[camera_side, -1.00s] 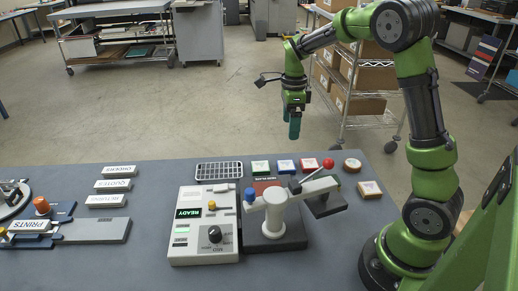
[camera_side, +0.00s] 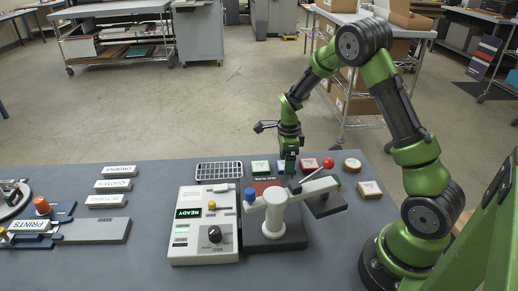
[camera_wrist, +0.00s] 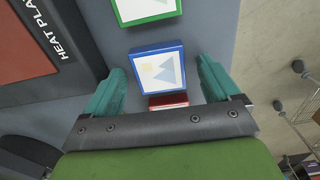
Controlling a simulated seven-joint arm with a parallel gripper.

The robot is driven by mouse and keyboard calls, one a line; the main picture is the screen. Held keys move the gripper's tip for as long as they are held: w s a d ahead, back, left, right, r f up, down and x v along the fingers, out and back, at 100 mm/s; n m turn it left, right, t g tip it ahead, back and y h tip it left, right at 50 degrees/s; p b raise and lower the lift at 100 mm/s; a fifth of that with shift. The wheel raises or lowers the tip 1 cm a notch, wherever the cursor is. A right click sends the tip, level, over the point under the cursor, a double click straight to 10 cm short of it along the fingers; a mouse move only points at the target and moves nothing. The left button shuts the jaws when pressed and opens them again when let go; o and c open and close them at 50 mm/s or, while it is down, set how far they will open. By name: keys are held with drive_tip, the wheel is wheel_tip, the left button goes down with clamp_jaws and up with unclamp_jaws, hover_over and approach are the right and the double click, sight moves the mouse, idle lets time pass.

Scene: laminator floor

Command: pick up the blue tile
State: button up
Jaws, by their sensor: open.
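The blue tile (camera_wrist: 158,68), with a white face and a pale mountain picture, lies flat on the table. In the side view the blue tile (camera_side: 281,168) is partly hidden by my gripper (camera_side: 289,168). My gripper is pointed down with its fingertips at the tile. In the wrist view my gripper (camera_wrist: 160,82) is open, one teal finger toward each side of the blue tile. Nothing is held. Whether the fingertips are level with the tile or just above it I cannot tell.
A green tile (camera_side: 260,167) lies left of the blue one and a red tile (camera_side: 308,164) right of it.

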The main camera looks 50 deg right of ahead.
drive_tip(key=shift+f, duration=0.1)
drive_tip(key=shift+c, duration=0.3)
drive_tip(key=c, duration=1.1)
